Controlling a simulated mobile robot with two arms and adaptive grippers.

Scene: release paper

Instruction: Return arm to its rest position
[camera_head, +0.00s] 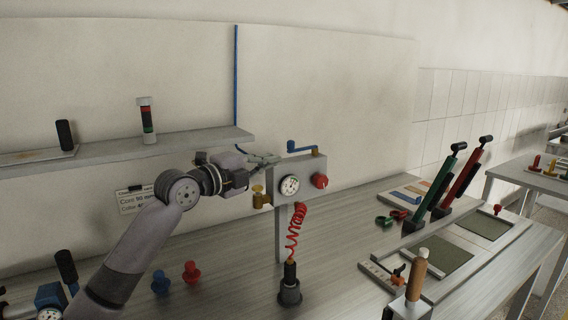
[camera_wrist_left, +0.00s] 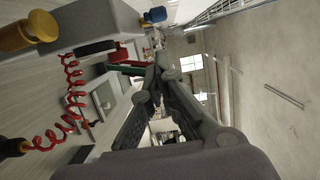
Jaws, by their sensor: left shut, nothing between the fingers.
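My left arm comes in from the left and my left gripper (camera_head: 264,160) is raised in front of the wall, just left of the top of a grey gauge box on a post. Its fingers come together at the tips in the left wrist view (camera_wrist_left: 160,65), with nothing between them. From the head view I cannot tell whether the fingertips touch the box or hang in front of or behind it. My right gripper shows in neither view.
The gauge box (camera_head: 311,165) has a red knob, a blue lever and a brass fitting (camera_head: 260,197). A red coiled cord (camera_head: 295,232) hangs to a black-handled tool. A shelf (camera_head: 190,144) runs behind my arm. Red and green levers (camera_head: 462,188) stand right. The bench middle is fairly clear.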

